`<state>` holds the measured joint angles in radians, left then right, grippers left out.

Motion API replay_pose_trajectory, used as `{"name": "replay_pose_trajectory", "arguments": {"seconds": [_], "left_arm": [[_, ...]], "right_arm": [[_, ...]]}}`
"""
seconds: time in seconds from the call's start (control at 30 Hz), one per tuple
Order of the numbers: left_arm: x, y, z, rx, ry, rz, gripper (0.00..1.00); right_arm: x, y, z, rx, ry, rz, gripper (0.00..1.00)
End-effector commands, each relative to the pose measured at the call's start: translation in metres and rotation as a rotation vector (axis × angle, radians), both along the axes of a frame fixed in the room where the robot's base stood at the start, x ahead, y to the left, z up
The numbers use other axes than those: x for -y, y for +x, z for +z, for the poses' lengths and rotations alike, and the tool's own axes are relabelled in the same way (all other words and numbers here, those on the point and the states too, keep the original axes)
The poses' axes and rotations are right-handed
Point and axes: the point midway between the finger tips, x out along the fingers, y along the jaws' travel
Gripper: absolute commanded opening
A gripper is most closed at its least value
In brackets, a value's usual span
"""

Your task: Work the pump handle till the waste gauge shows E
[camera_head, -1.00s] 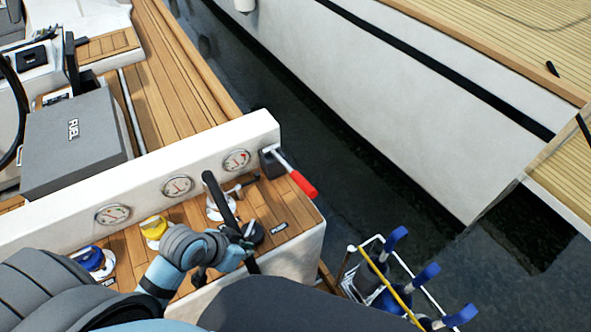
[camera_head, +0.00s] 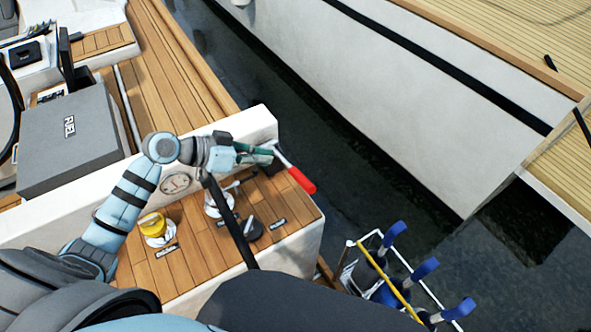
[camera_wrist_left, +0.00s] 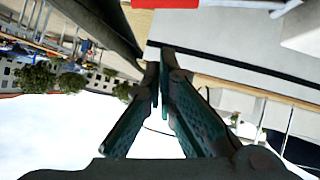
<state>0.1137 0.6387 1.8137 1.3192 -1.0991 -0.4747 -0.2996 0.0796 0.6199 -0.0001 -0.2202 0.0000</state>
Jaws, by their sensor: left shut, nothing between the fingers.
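My left gripper (camera_head: 270,154) is shut and empty, at the right end of the white coaming. It overlaps the shaft of a lever with a red grip (camera_head: 301,180); contact is not clear. In the left wrist view the shut fingers (camera_wrist_left: 156,72) show below a red edge (camera_wrist_left: 165,3). A black lever (camera_head: 231,214) slants over the teak top. I cannot tell which lever is the pump handle. One round gauge (camera_head: 175,183) shows, its lettering too small to read. The other two gauges are hidden behind my left arm and gripper. My right gripper is out of view.
A yellow-topped fitting (camera_head: 153,226) and a white fitting (camera_head: 217,204) stand on the teak top, with small labels. A grey FUEL box (camera_head: 70,136) is at left. A rack with blue-ended items (camera_head: 423,268) stands at lower right. Water and another hull lie beyond.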

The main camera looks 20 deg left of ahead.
Motion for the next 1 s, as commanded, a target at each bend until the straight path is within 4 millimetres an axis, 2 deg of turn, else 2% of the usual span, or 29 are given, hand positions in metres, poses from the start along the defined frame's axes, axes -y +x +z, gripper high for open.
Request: {"name": "replay_pose_trajectory", "arguments": {"seconds": [0.4,0.5,0.63,1.0], "left_arm": [[0.057,0.048,-0.045,-0.003,-0.006,-0.002,0.00],[0.061,0.047,-0.064,-0.006,-0.002,-0.002,0.00],[0.066,0.047,-0.079,-0.005,-0.002,-0.001,0.00],[0.067,0.047,-0.085,-0.003,0.000,-0.002,0.00]], "right_arm": [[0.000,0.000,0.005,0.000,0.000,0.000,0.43],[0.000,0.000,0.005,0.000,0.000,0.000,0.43],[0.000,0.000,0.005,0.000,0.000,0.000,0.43],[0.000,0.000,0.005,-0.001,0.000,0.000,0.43]]}}
